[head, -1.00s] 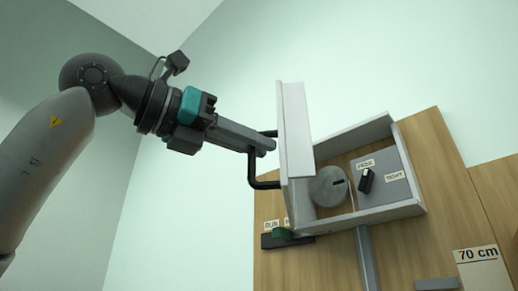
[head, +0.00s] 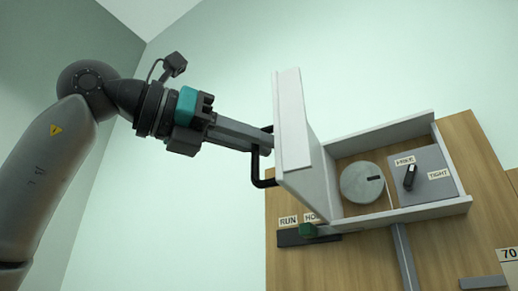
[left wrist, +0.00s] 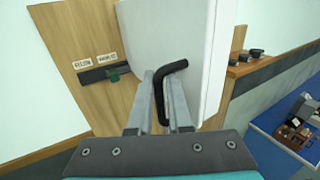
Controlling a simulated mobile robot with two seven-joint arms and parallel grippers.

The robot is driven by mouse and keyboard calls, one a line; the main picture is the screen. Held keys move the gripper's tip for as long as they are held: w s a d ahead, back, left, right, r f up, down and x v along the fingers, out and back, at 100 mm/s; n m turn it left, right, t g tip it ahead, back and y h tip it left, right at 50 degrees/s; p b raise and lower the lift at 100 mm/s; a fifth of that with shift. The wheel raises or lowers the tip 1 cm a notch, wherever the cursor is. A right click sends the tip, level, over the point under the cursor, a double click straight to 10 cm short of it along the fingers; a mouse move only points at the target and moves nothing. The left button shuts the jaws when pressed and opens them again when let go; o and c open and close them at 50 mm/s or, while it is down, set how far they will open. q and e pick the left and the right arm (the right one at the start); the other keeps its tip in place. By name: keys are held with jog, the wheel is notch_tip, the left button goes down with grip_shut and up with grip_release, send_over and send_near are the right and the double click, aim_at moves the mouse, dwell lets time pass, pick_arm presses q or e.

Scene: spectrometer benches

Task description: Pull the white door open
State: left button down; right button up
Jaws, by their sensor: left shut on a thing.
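The white door (head: 290,122) stands swung open on the left side of a white-walled box (head: 381,137) in the head view. A black bar handle (head: 257,166) sits on the door's outer face. My left gripper (head: 266,141) comes in from the left and is shut on this handle. In the left wrist view the two fingers (left wrist: 163,122) close around the black handle (left wrist: 174,67), with the white door (left wrist: 190,45) behind it. My right gripper does not show.
Inside the box are a round grey disc (head: 362,183) and a black knob (head: 410,177) between FREE and TIGHT labels. A wooden panel (head: 350,262) carries the box and a green slider (head: 307,230) near RUN.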

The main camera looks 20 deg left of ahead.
pick_arm(q)
jog(key=shift+s+a+r, duration=0.1)
jog(key=shift+s+r, duration=0.05)
jog(key=shift+r, duration=0.2)
jog(key=c, duration=0.9)
grip_release()
jog(key=v, duration=0.5)
jog(key=b+v, duration=0.1)
jog(key=v, duration=0.8)
jog(key=shift+s+a+f+b, duration=0.15)
jog(key=shift+a+f+b, duration=0.15)
jog(key=shift+b, duration=0.05)
